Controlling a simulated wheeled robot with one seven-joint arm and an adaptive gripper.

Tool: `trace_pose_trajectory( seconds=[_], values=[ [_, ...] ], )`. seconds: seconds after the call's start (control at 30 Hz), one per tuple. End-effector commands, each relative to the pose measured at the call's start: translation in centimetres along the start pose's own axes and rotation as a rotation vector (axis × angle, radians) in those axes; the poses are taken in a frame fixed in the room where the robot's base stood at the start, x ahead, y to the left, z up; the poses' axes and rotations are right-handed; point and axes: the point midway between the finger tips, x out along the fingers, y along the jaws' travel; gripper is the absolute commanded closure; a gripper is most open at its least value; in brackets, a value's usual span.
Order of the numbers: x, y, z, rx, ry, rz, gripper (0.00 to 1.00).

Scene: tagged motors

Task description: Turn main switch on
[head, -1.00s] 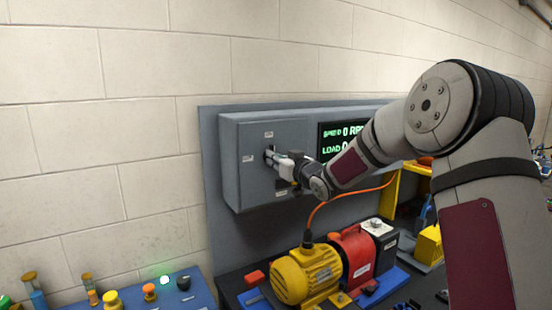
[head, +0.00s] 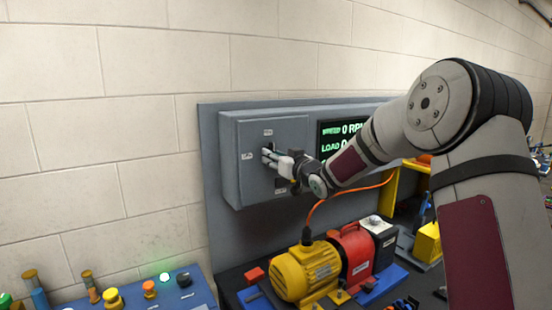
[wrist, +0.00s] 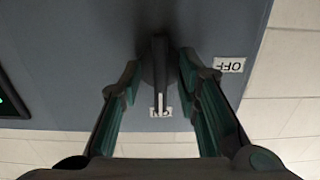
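The main switch (wrist: 158,62) is a dark rotary knob on the front of the grey box (head: 230,165). In the wrist view its white pointer line points at the ON label (wrist: 161,112), and the OFF label (wrist: 229,65) lies to its right. My gripper (head: 268,156) is at the box front. In the wrist view its two fingers (wrist: 160,78) stand on either side of the knob, with a narrow gap visible, so it looks open around the knob. In the head view the fingers hide most of the knob.
A display (head: 340,140) with green text showing 0 RPM is right of the switch. Below stand a yellow motor (head: 305,272) and a red unit (head: 354,250), with an orange cable (head: 350,191) running above them. A blue bench (head: 200,290) holds small parts and a lit green lamp (head: 165,277).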

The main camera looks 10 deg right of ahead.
Motion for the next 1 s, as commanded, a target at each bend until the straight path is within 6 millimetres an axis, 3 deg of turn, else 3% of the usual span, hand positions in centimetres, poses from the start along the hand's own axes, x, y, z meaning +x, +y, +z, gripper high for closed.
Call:
trace_pose_trajectory(
  seconds=[0.17, 0.7, 1.0],
  values=[
    [-1.1, 0.0, -0.1, -0.002, 0.001, 0.001, 0.70],
    [-10.8, 0.1, 0.0, -0.001, -0.001, 0.002, 0.70],
    [-12.1, 0.0, 0.1, 0.001, 0.000, 0.001, 0.70]
  ],
)
